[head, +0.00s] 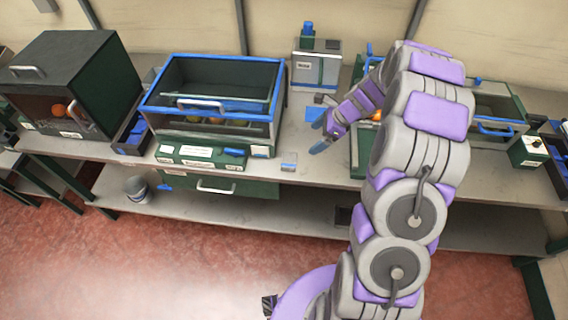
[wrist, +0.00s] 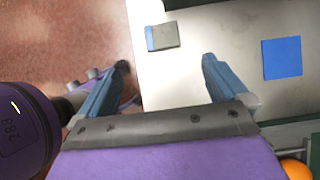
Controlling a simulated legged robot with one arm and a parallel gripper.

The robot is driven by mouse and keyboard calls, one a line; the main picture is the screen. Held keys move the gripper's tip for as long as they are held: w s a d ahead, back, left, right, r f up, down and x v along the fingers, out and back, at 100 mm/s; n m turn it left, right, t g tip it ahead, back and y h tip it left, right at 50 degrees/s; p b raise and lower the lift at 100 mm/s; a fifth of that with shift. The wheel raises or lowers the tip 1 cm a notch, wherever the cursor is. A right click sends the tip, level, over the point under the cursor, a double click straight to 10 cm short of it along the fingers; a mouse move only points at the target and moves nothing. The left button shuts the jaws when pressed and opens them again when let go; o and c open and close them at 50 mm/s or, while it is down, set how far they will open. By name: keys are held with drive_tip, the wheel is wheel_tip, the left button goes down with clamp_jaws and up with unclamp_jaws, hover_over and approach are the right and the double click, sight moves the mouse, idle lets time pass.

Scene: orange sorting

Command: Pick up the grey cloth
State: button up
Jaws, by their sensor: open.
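The grey cloth (head: 288,166) is a small flat piece with a blue strip, lying on the bench top near its front edge. In the wrist view the grey cloth (wrist: 164,36) lies flat beyond my fingertips, close to the bench edge. My gripper (head: 318,133) is open and empty above the bench, to the right of the cloth in the head view. In the wrist view the open fingers of my gripper (wrist: 162,70) are apart from the cloth, which shows ahead of the gap between them.
A blue square (wrist: 281,57) lies on the bench to the right in the wrist view. An orange (wrist: 296,170) shows at its lower right corner. In the head view, a blue-rimmed glass-fronted case (head: 215,75) stands left of the cloth, and a grey dispenser (head: 315,65) stands behind.

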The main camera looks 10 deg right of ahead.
drive_tip(key=b, duration=0.2)
approach(290, 159)
drive_tip(key=x, duration=0.3)
drive_tip(key=shift+a, duration=0.1)
drive_tip(key=shift+a+f+b, duration=0.4)
drive_tip(key=shift+a+f, duration=0.1)
drive_tip(key=b+x, duration=0.1)
drive_tip(key=x, duration=0.3)
drive_tip(key=shift+w+d+f+b, duration=0.1)
drive_tip(key=shift+w+f+b, duration=0.05)
drive_tip(key=shift+f+b, duration=0.2)
drive_tip(key=c, duration=0.9)
